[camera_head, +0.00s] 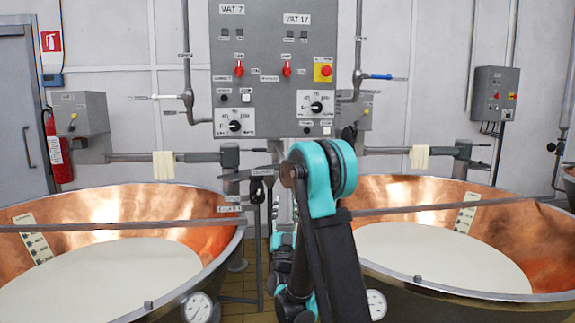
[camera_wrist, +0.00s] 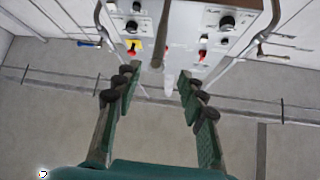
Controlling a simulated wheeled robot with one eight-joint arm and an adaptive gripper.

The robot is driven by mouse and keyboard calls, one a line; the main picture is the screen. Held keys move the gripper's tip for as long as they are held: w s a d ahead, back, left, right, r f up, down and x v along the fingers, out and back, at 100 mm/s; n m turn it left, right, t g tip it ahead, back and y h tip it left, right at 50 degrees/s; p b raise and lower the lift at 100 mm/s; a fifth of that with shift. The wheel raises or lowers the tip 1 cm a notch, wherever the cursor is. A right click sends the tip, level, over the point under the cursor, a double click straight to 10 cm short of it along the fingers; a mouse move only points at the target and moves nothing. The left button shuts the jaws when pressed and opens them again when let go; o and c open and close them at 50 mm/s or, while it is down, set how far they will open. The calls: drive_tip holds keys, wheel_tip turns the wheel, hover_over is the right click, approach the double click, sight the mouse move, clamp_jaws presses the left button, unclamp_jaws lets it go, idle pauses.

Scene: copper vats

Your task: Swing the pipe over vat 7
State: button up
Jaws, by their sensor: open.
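Vat 7 appears to be the left copper vat (camera_head: 215,238), under the VAT 7 label (camera_head: 231,9); pale liquid fills its lower part. A short grey pipe (camera_head: 247,174) lies roughly level between the two vats, below the control panel; its right part is hidden by my arm, and I cannot tell if it is the swing pipe. In the wrist view my gripper (camera_wrist: 158,80) is open and empty, its fingers pointing towards the panel. A grey-brown rod (camera_wrist: 160,38) shows beyond and between the fingertips; whether it touches them I cannot tell. My gripper is not discernible in the head view.
The control panel (camera_head: 272,75) has red switches and dials. A second copper vat (camera_head: 540,235) stands right. Wall pipes with valves (camera_head: 187,95) and a blue handle (camera_head: 377,77) flank the panel. Cloths (camera_head: 163,165) hang on level bars. A narrow floor gap (camera_head: 240,285) separates the vats.

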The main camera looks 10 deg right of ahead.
drive_tip(key=x, duration=1.7)
drive_tip(key=shift+w, duration=0.1)
drive_tip(key=shift+c, duration=0.3)
clamp_jaws()
drive_tip(key=shift+d, duration=0.1)
